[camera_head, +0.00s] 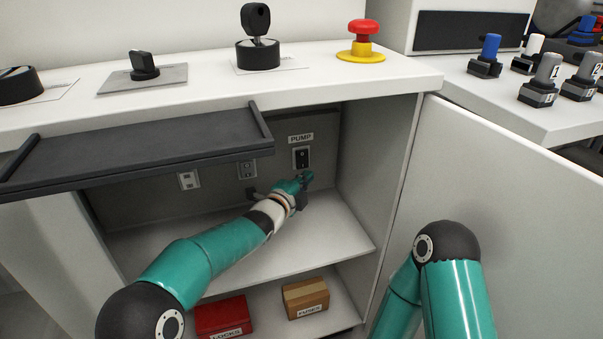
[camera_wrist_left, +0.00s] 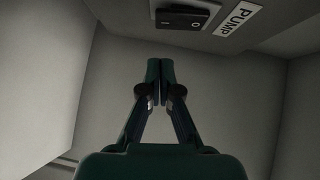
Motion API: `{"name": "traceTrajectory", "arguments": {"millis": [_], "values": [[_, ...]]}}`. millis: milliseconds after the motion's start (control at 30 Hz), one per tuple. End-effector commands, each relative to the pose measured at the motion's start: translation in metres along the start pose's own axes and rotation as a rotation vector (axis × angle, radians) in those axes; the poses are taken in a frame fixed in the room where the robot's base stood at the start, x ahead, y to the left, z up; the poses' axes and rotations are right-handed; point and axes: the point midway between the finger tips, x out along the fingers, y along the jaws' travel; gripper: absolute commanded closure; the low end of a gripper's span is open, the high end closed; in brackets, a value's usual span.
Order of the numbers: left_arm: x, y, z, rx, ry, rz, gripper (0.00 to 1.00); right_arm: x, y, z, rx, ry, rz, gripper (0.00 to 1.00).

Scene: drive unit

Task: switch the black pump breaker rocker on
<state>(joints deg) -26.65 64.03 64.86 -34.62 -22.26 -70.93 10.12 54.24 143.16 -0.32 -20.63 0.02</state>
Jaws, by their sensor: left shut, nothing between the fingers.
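The black pump breaker rocker (camera_head: 301,157) sits on the cabinet's back wall, under a white PUMP label (camera_head: 301,138). In the left wrist view the rocker (camera_wrist_left: 184,17) is at the top edge, with a white O mark on it. I cannot tell which way it is tilted. My left gripper (camera_head: 306,176) is inside the cabinet, just below the rocker in the head view. In the left wrist view its fingertips (camera_wrist_left: 160,64) are together and empty, apart from the rocker in the picture. My right gripper is out of view; only its arm shows.
A grey socket plate (camera_head: 247,169) and a light switch plate (camera_head: 189,180) are left of the rocker. A dark tray-like panel (camera_head: 150,150) juts out at the opening's upper left. The open door (camera_head: 520,190) is at right. A red box (camera_head: 223,316) and a cardboard box (camera_head: 306,299) stand below.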

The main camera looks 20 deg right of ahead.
Motion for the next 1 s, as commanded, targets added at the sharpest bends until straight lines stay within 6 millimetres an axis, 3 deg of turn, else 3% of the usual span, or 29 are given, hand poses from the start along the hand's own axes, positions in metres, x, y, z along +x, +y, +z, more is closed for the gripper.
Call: {"name": "traceTrajectory", "arguments": {"millis": [400,1000], "values": [[0.027,-0.001,0.026,0.000,-0.001,0.000,1.00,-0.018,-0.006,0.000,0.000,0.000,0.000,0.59],[0.030,-0.002,0.031,-0.001,-0.002,0.000,1.00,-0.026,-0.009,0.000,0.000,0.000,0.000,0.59]]}}
